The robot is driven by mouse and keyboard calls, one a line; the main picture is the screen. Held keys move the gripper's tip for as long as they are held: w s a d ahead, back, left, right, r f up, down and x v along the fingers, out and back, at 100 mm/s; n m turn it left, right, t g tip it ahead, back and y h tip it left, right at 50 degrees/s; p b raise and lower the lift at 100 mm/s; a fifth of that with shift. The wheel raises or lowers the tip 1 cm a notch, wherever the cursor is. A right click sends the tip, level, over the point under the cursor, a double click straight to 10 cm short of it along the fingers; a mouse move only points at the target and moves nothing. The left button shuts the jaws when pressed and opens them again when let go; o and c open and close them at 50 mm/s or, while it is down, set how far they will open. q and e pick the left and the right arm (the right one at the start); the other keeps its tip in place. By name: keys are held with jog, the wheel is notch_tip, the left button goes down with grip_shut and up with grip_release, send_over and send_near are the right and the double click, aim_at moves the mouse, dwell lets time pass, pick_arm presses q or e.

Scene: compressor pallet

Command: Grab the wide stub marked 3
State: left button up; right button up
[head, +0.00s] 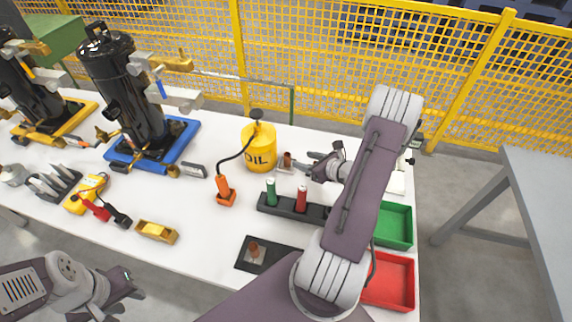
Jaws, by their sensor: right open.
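A small copper-coloured stub (287,159) stands on the white table, right of the yellow oil can. Another copper stub (254,250) stands on a dark square plate (270,262) near the table's front edge. No number can be read on either, so I cannot tell which is marked 3. My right gripper (311,168) is open, just right of the stub by the oil can, with its fingers pointing left. I see nothing held in it. My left gripper (134,283) is low at the left, in front of the table; its finger gap is unclear.
The oil can (259,150) and an orange bottle-like tool (225,190) stand left of the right gripper. A dark holder (272,206) carries green and red cylinders. Green (396,225) and red (390,282) bins sit at right. Compressors on blue (120,158) and yellow (75,118) pallets stand left.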

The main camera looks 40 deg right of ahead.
aim_at(290, 157)
jog(key=x, duration=0.3)
jog(key=shift+w+f, duration=0.2)
jog(key=x, duration=0.5)
jog(key=shift+w+a+f, duration=0.1)
jog(key=shift+a+f, duration=0.05)
jog(key=shift+a, duration=0.1)
grip_shut()
dwell(1.0)
